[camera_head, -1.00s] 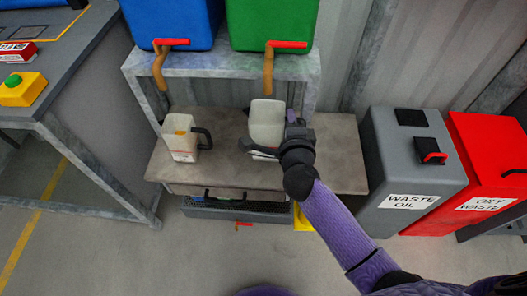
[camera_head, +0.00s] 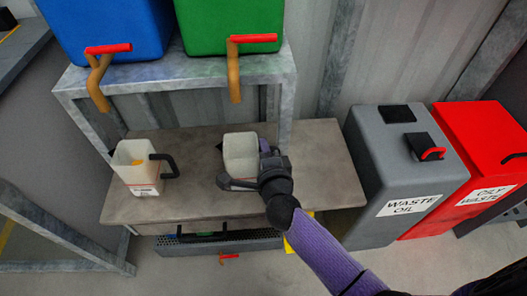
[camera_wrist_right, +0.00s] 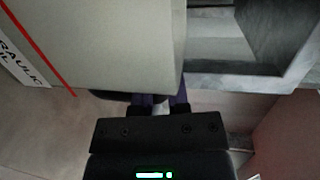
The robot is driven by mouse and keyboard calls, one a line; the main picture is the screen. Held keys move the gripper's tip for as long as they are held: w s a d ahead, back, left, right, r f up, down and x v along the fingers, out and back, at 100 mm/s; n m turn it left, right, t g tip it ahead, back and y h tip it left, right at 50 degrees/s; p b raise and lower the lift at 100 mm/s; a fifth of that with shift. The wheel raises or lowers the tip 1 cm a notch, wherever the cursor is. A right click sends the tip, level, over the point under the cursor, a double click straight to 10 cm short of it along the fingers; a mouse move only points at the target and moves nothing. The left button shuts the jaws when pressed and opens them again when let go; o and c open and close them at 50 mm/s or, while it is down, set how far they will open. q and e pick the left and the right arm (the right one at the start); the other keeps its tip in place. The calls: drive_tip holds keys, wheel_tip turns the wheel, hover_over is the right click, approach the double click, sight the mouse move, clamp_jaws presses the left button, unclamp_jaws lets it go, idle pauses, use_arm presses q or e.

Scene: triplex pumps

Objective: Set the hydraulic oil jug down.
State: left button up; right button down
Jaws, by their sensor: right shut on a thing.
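A pale, open-topped jug (camera_head: 241,155) is in my right gripper (camera_head: 258,170), over the middle of the workbench (camera_head: 310,180). In the right wrist view, the jug (camera_wrist_right: 110,45) fills the upper left, with a red line and a partly cut-off label ending in "RAULIC". The fingers (camera_wrist_right: 158,103) are shut at the jug, and its handle is mostly hidden by the gripper. The jug looks upright. I cannot tell whether its base touches the bench. My left gripper is not in view.
A second white jug (camera_head: 137,178) with a black handle stands on the bench at left. Blue (camera_head: 105,25) and green (camera_head: 228,22) tanks with taps sit on a rack above. Waste oil (camera_head: 405,170) and oily waste (camera_head: 480,160) bins stand at right. The bench's right part is clear.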

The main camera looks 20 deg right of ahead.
drive_tip(key=shift+f, duration=0.15)
drive_tip(key=c, duration=0.6)
unclamp_jaws()
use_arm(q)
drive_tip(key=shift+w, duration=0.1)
use_arm(e)
drive_tip(key=shift+r, duration=0.25)
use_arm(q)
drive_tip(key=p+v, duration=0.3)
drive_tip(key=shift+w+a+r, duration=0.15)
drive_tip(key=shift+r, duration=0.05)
use_arm(e)
drive_tip(key=v, duration=1.2)
